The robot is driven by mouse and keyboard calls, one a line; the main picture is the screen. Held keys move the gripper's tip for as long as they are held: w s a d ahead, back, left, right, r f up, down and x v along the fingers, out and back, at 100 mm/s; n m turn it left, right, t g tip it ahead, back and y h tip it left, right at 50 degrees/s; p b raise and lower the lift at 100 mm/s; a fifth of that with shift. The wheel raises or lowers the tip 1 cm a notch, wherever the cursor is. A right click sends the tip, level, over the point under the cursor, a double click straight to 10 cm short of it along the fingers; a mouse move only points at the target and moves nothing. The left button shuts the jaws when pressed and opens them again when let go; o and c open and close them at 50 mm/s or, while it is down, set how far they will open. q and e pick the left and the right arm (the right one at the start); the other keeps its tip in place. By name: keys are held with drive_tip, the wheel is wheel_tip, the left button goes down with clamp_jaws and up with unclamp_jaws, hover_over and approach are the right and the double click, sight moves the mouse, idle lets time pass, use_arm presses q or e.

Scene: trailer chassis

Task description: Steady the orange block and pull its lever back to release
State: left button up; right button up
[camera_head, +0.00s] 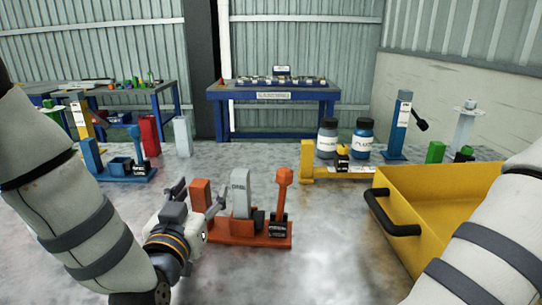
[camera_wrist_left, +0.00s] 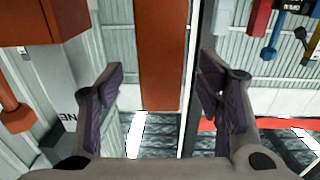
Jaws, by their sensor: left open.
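The orange block is a fixture on a flat orange base (camera_head: 250,238) on the floor, centre of the head view. It carries a short orange post (camera_head: 200,188) at its left, a grey lettered post (camera_head: 240,192) in the middle and an upright orange lever (camera_head: 282,195) with a knobbed top at its right. My left gripper (camera_head: 197,196) is open, at the orange post. In the left wrist view the orange post (camera_wrist_left: 162,50) shows between the open fingers (camera_wrist_left: 163,75), with gaps on both sides. My right arm enters at the right; its gripper is out of view.
A yellow bin (camera_head: 440,205) with a black handle stands at the right. A yellow fixture (camera_head: 308,175) with two bottles and a blue fixture (camera_head: 120,170) stand behind. Blue tables (camera_head: 272,95) line the back wall. Grey floor is clear in front of the orange base.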

use_arm(q)
drive_tip(key=shift+s+r, duration=0.1)
drive_tip(key=shift+s, duration=0.1)
drive_tip(key=s+p, duration=0.1)
drive_tip(key=s, duration=0.2)
drive_tip(key=s+p, duration=0.1)
drive_tip(key=s, duration=0.2)
drive_tip(key=shift+s+a, duration=0.2)
drive_tip(key=shift+s, duration=0.6)
drive_tip(key=o, duration=0.6)
drive_tip(key=shift+c, duration=0.2)
use_arm(e)
drive_tip(key=shift+t, duration=0.5)
drive_tip(key=r, duration=0.4)
drive_tip(key=shift+w+r, duration=0.25)
drive_tip(key=shift+w, duration=0.05)
use_arm(q)
wheel_tip(320, 180, up, 10)
